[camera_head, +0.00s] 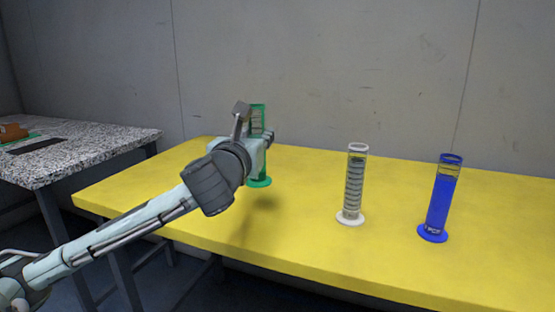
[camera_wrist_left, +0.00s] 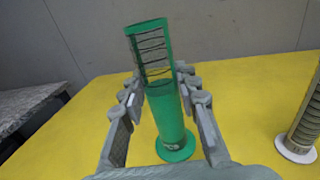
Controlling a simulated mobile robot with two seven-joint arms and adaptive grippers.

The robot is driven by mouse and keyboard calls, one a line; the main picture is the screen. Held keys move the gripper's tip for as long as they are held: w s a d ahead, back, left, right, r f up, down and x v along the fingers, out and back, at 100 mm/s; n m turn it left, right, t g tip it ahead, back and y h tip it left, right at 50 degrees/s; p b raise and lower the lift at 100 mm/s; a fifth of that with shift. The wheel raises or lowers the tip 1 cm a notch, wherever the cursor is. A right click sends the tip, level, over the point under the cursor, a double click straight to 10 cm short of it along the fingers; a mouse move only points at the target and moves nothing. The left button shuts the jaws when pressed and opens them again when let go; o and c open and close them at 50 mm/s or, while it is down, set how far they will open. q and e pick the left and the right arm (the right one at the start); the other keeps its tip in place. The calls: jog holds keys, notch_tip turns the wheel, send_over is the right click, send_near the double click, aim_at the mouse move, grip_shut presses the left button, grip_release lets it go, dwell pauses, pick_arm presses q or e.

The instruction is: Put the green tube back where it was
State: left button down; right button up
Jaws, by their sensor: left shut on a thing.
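The green tube (camera_head: 260,181) is a graduated cylinder with a round green base, at the left part of the yellow table in the head view. My left gripper (camera_head: 262,140) is around its middle and partly hides it. In the left wrist view the green tube (camera_wrist_left: 168,110) stands between the two fingers of the left gripper (camera_wrist_left: 160,98), slightly tilted in the picture. The left gripper is shut on it. Whether its base touches the table I cannot tell; a shadow lies on the table near it. My right gripper is not in view.
A clear tube with a white base (camera_head: 352,185) and a blue tube (camera_head: 439,200) stand upright to the right on the yellow table (camera_head: 300,240). A speckled grey table (camera_head: 85,150) is at the left. A grey wall (camera_head: 320,70) is behind. The table's front middle is clear.

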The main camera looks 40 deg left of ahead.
pick_arm(q)
jog(key=w+d+f+b, duration=0.1)
jog(key=w+d+f, duration=0.1)
jog(key=w+f, duration=0.2)
notch_tip(320, 180, down, 3)
jog(key=shift+w+d+r, duration=0.1)
jog(key=shift+w+d, duration=0.05)
jog(key=shift+w, duration=0.05)
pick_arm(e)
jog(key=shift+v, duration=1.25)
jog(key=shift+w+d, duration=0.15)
pick_arm(q)
jog(key=c, duration=1.1)
grip_release()
jog(key=shift+f, duration=0.2)
jog(key=shift+c, duration=0.2)
